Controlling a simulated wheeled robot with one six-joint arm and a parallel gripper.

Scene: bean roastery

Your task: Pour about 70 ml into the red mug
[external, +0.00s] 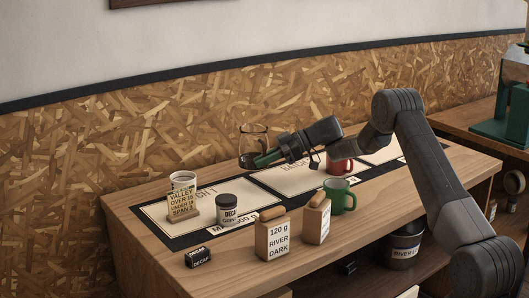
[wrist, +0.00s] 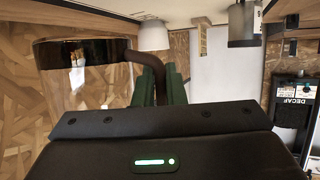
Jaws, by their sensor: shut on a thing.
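My gripper (external: 268,157) is shut on the handle of a clear glass carafe (external: 254,133), held above the back left of the bench. In the wrist view, which is upside down, the green fingers (wrist: 160,82) close on the brown handle (wrist: 134,58) beside the glass carafe (wrist: 95,88). A dark band, seemingly liquid, shows at its bottom; the carafe looks about upright. The red mug (external: 341,166) stands on the bench to the right of the carafe, partly hidden by my arm. I cannot see inside it.
A green mug (external: 342,194) stands in front of the red one. A white mug (external: 183,178), a sign (external: 181,203) and a decaf jar (external: 228,211) stand at the left. Two labelled bags (external: 272,240) (external: 316,220) and a small black decaf block (external: 198,258) are near the front edge.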

